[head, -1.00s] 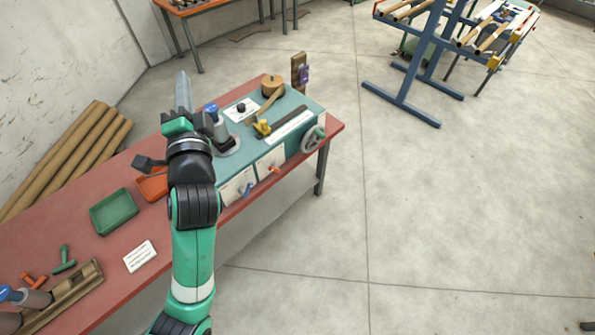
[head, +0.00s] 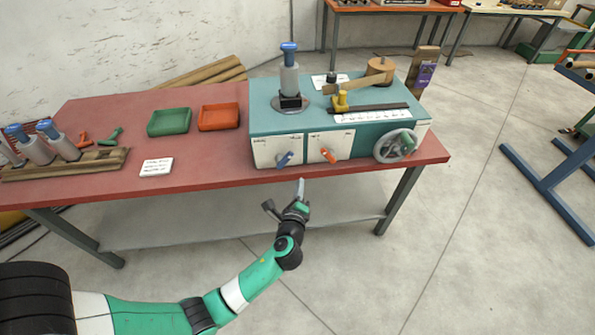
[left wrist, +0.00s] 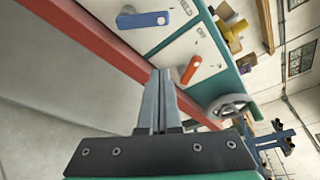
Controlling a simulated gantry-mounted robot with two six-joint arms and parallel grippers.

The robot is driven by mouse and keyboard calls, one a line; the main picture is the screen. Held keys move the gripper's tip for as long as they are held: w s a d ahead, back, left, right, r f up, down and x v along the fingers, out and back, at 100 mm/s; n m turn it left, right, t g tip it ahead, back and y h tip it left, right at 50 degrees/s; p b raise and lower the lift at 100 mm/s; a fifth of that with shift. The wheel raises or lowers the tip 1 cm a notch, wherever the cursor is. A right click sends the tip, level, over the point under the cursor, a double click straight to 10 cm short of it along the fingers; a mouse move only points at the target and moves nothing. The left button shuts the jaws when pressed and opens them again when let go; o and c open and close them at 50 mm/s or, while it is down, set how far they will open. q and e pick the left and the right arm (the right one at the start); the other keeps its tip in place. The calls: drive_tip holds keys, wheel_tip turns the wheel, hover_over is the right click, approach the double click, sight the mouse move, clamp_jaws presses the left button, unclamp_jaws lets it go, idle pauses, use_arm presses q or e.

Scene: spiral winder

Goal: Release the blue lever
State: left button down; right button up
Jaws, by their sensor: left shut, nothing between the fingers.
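The blue lever (head: 285,159) is on the left white front panel of the teal winder (head: 345,120). In the left wrist view the blue lever (left wrist: 143,19) lies across its panel at the top, beyond my fingertips. My left gripper (head: 300,183) is shut and empty in front of the table edge, below the panels and apart from the lever. Its two fingers also show side by side in the left wrist view (left wrist: 160,75). My right gripper is out of view.
An orange lever (head: 328,155) is on the panel to the right, with a grey handwheel (head: 395,145) beyond it. The red table edge (head: 215,189) runs below the panels. A green tray (head: 169,121) and an orange tray (head: 219,116) stand left of the winder.

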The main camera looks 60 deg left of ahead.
sight(285, 160)
use_arm(q)
drive_tip(key=shift+r, duration=0.1)
drive_tip(key=b+x, duration=0.5)
drive_tip(key=x, duration=0.5)
drive_tip(key=s+r+p, duration=0.1)
drive_tip(key=s+a+r+p, duration=0.1)
drive_tip(key=s, duration=0.1)
drive_tip(key=shift+r+p, duration=0.2)
drive_tip(key=shift+p, duration=0.2)
